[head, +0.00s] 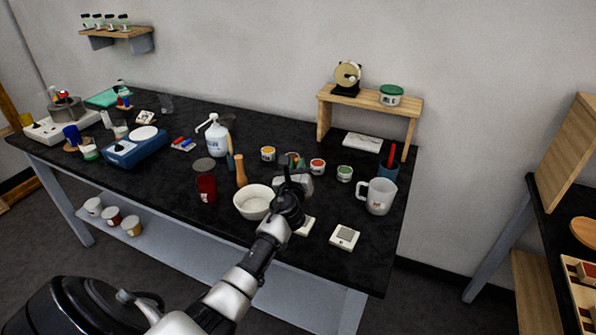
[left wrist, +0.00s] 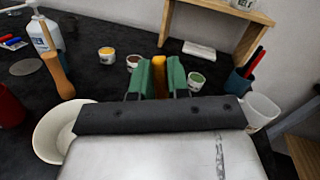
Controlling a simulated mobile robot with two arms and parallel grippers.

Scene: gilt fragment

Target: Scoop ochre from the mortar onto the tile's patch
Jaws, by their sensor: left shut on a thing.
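The mortar (head: 238,203) is a white bowl near the front edge of the black bench; the left wrist view shows it (left wrist: 45,135) at left, partly hidden by my gripper. My left gripper (head: 294,162) is just right of and beyond the mortar in the head view. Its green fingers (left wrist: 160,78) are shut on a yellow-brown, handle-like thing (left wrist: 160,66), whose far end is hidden. A white tile with a grey patch (head: 345,236) lies at the front right. Another pale tile (head: 308,226) is partly hidden behind my arm. My right gripper is not in view.
A wooden pestle-like tool (head: 241,171) stands by the mortar. Small jars with orange (head: 268,153), red (head: 317,166) and green (head: 345,173) tops stand behind. A white jug (head: 378,196) is right, a dark red cup (head: 206,188) left. A wooden shelf (head: 325,100) rises at the back.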

